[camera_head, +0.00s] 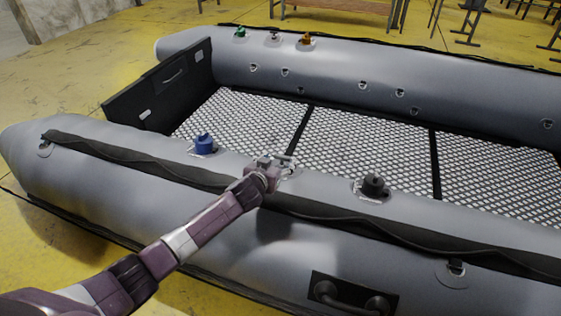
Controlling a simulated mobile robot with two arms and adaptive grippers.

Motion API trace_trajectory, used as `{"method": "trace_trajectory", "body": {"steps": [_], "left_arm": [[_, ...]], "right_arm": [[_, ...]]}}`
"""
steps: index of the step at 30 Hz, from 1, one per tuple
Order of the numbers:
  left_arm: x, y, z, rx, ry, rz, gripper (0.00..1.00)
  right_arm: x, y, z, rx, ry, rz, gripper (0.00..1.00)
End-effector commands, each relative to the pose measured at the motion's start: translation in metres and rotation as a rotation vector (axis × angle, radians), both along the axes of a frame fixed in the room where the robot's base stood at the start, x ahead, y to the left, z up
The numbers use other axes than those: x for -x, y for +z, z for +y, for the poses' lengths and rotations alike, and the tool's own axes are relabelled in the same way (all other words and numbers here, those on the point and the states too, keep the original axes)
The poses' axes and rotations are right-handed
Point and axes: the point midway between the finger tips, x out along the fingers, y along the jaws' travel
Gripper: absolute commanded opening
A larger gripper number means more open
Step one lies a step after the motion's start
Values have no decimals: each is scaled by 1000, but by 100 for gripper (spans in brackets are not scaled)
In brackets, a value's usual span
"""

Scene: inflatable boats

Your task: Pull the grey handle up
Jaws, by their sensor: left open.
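A blue knob handle (204,142) and a dark grey, nearly black knob handle (374,186) stand upright on the near tube of the grey inflatable boat (130,150). My left gripper (284,161) is open over the top of this tube, between these two knobs and apart from both. Small light grey parts show at its fingertips; I cannot tell whether a grey handle is among them. On the far tube, a small greyish knob (274,36) stands between a green knob (240,33) and an orange knob (306,40). My right gripper is out of view.
A black board (160,85) closes the boat's left end. The mesh floor (350,145) inside is clear. A black carry handle (345,297) sticks out of the near side. Tables and chairs stand behind on the yellow floor (100,70).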

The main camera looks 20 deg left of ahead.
Motion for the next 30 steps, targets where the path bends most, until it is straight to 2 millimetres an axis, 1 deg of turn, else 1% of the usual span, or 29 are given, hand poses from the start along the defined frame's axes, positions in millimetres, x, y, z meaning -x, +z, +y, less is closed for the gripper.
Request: {"method": "trace_trajectory", "body": {"steps": [1,6,16,17,30], "left_arm": [[-6,-4,0,0,1,-1,61],[-18,-8,-1,0,0,0,61],[-20,-8,-1,0,0,0,61],[-20,-8,-1,0,0,0,60],[-20,-8,0,0,0,0,11]], "right_arm": [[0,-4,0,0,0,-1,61],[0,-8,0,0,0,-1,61],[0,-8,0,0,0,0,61],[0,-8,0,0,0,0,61],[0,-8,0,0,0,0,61]]}}
